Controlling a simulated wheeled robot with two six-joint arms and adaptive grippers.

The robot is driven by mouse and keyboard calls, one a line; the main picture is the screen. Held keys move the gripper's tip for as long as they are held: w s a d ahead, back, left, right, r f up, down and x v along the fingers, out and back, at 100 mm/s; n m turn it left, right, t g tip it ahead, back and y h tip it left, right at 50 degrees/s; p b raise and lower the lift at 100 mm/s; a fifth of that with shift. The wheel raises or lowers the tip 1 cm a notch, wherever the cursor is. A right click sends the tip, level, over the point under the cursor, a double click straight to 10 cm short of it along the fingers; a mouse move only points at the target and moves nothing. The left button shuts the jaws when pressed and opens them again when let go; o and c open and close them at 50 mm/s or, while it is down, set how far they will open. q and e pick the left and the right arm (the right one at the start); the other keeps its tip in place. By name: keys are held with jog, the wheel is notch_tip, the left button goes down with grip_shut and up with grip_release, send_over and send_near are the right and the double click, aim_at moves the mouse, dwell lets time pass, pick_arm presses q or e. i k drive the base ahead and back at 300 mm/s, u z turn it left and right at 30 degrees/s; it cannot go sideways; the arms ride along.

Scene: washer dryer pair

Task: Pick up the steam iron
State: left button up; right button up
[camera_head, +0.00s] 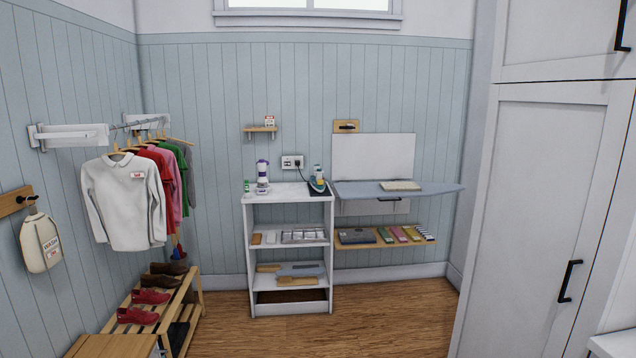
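The steam iron (318,181) stands on the right part of the top of a white shelf unit (248,240) by the back wall. It looks teal, dark and white, and it sits on or against a dark mat or rest. It is small and far off, so its exact pose is hard to tell. A dark cord seems to run from the wall socket (292,161) behind it. Neither of my grippers shows in the head view.
A purple and white bottle-like device (262,173) stands left of the iron. A fold-down ironing board (440,187) juts out to the right. A clothes rail (130,125) and shoe rack (187,290) line the left. A tall white cabinet (545,200) stands right. The wooden floor (330,333) is clear.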

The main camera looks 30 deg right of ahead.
aim_at(320, 189)
jog(key=z, duration=0.65)
jog(key=i, duration=4.7)
jog(key=z, duration=1.45)
